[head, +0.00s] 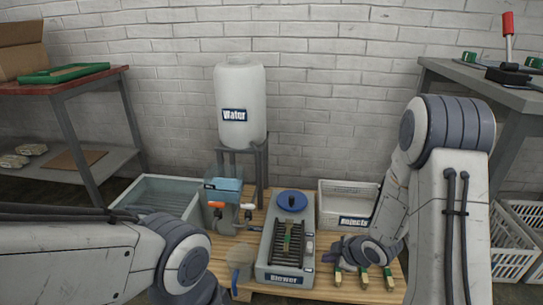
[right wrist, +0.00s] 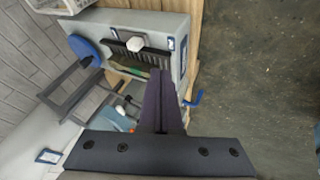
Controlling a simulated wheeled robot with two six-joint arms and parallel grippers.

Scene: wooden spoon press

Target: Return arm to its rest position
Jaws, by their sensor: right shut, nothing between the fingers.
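My right arm reaches in from the right. Its gripper (head: 333,252) is over the right part of the wooden table (head: 225,247), just right of the grey blower (head: 263,262). In the right wrist view the dark fingers (right wrist: 162,92) are together with nothing between them, and the blower (right wrist: 172,30) lies beyond them. My left arm comes in from the left and runs to the bottom edge of the head view. Its fingertips are not visible there.
The blower has a blue knob (head: 292,200) and a dark slatted top. A white Rejects bin (head: 340,213), a grey tray (head: 160,193) and a Water tank (head: 240,100) stand behind. Several gold-and-green pieces (head: 363,279) are at the table's front right. Side shelves flank the table.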

